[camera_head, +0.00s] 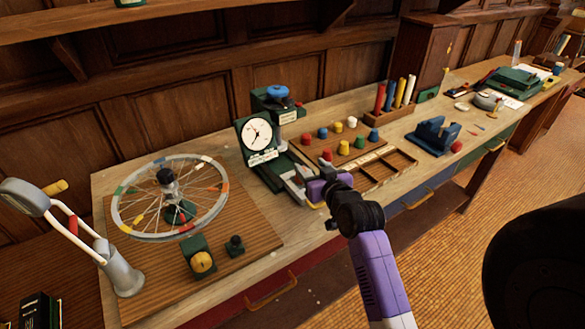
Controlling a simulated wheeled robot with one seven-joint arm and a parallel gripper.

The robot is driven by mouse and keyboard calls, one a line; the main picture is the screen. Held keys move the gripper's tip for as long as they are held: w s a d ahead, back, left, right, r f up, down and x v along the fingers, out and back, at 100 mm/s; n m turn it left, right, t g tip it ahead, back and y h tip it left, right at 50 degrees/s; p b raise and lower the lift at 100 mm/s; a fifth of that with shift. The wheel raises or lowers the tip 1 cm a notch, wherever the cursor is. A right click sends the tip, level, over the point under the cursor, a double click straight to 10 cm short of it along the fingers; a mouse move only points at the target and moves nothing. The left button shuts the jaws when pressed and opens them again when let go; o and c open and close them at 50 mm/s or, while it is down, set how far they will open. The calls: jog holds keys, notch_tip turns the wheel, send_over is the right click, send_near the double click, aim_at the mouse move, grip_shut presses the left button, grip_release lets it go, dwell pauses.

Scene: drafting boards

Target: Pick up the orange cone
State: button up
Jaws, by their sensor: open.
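I cannot make out an orange cone for certain in the head view. My gripper (314,190), at the end of my purple arm, is over the front part of the wooden bench (290,252). It is open, with nothing visible between its fingers, though its tips are small and partly hidden.
A spoked wheel (128,217) on a board and a grey lamp-like stand (120,274) are at left. A rack of coloured rods (392,95), a blue holder (432,136) and a small red object (456,147) are at right. Bare bench shows along the front edge.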

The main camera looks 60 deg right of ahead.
jog(key=f, duration=0.2)
jog(key=f+y, duration=0.1)
jog(key=shift+w+a+g, duration=0.3)
jog(key=shift+a+g, duration=0.05)
jog(key=shift+g, duration=0.05)
jog(key=shift+n, duration=0.3)
jog(key=shift+p+x, duration=0.95)
jog(key=shift+x, duration=2.9)
jog(key=shift+w+a, duration=0.1)
grip_shut()
